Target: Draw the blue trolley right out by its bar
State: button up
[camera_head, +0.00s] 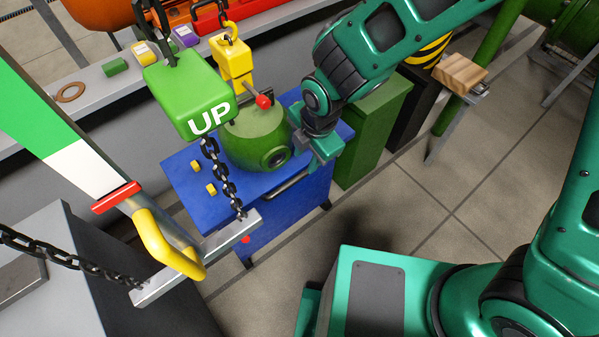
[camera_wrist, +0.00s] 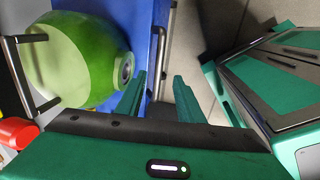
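The blue trolley (camera_head: 185,180) stands on the tiled floor, with a green rounded casing (camera_head: 245,135) on its top. Its dark bar (camera_head: 287,186) runs along the front edge. In the wrist view the bar (camera_wrist: 165,45) runs down between my finger lines, beside the blue top (camera_wrist: 130,12) and the green casing (camera_wrist: 108,85). My gripper (camera_head: 318,158) is over the trolley's right front corner, by the bar's right end. In the wrist view my gripper (camera_wrist: 158,92) has its two green fingers apart, with nothing clamped. I cannot tell whether the bar lies at fingertip depth.
A green UP block (camera_head: 190,98) and a metal beam (camera_head: 195,260) hang on chains at the left front. A yellow hook block (camera_head: 233,58) hangs above the casing. A green cabinet (camera_head: 370,130) stands right of the trolley. Floor (camera_head: 400,215) to the front right is clear.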

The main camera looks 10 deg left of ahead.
aim_at(298, 177)
jog(key=f, duration=0.3)
jog(key=a+f, duration=0.1)
jog(key=f, duration=0.3)
jog(key=w+a+f, duration=0.1)
jog(key=f, duration=0.3)
jog(key=shift+a, duration=0.15)
